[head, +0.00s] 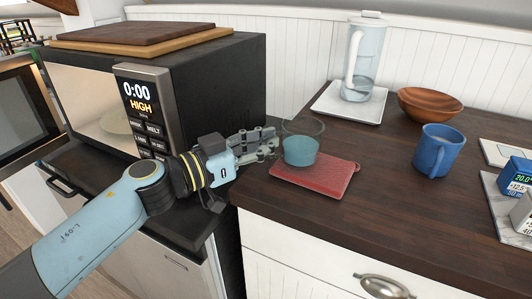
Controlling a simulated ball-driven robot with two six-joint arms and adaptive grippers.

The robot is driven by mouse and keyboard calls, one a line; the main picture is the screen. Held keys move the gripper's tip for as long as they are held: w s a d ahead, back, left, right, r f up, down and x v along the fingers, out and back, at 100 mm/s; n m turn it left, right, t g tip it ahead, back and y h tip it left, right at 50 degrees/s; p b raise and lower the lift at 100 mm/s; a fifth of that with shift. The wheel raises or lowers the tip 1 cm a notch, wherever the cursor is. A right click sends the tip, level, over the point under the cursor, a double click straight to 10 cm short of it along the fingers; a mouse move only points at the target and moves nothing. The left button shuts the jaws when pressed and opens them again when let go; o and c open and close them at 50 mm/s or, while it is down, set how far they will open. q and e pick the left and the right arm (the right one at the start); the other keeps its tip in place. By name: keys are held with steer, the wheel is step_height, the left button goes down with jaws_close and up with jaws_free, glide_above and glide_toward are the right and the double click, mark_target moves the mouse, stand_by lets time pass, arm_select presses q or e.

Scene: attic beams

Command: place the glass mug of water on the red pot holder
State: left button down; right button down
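The clear glass mug (300,151) with blue-tinted water shows at the middle of the head view. Its base overlaps the far left part of the red pot holder (318,181), which lies flat near the counter's front left edge. I cannot tell whether the mug rests on it or is held just above. The mug looks upright. My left gripper (268,143) is at the mug's left side, with its fingertips against or very near it. Whether the fingers grip the mug's handle is not clear. My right gripper is not in view.
On the counter are a water pitcher (362,60) on a white tray (325,103), a wooden bowl (430,104) and a blue mug (438,152). Small devices (516,178) stand at the right edge.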

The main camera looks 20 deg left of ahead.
arm_select(q)
steer(key=shift+f, duration=0.1)
steer(key=shift+f, duration=0.1)
steer(key=c, duration=2)
jaws_free()
steer(key=shift+f, duration=0.15)
steer(key=shift+c, duration=0.2)
steer(key=o, duration=0.6)
steer(key=shift+c, duration=0.2)
steer(key=b+v, duration=0.2)
steer(key=v, duration=1)
steer(key=shift+b, duration=0.35)
